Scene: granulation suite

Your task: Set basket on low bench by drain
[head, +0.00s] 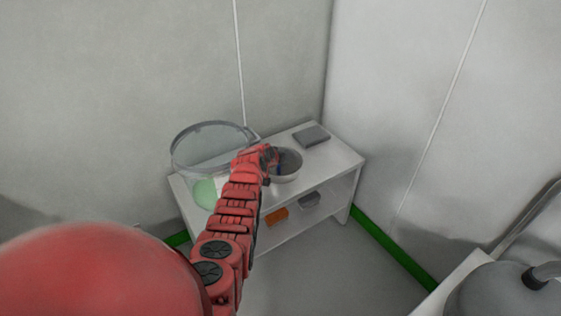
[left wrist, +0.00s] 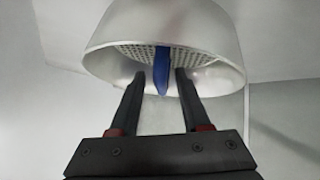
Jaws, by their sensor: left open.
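A round silver basket (head: 291,177) with a perforated inside sits on top of a low white bench (head: 335,157) in the corner. In the left wrist view the basket (left wrist: 205,25) fills the top, with a blue tab (left wrist: 161,68) at its mesh. My left gripper (left wrist: 160,76) is open, one finger on each side of the blue tab, with gaps visible. In the head view my left gripper (head: 269,157) is at the basket's left edge and hides part of it. My right gripper is not in view. I cannot make out a drain.
A large clear round vessel (head: 180,160) stands left of my arm, with something pale green (head: 205,193) by it. A grey flat block (head: 311,136) lies at the bench's back. An orange item (head: 277,217) is on the lower shelf. A grey domed vessel (head: 500,295) is lower right.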

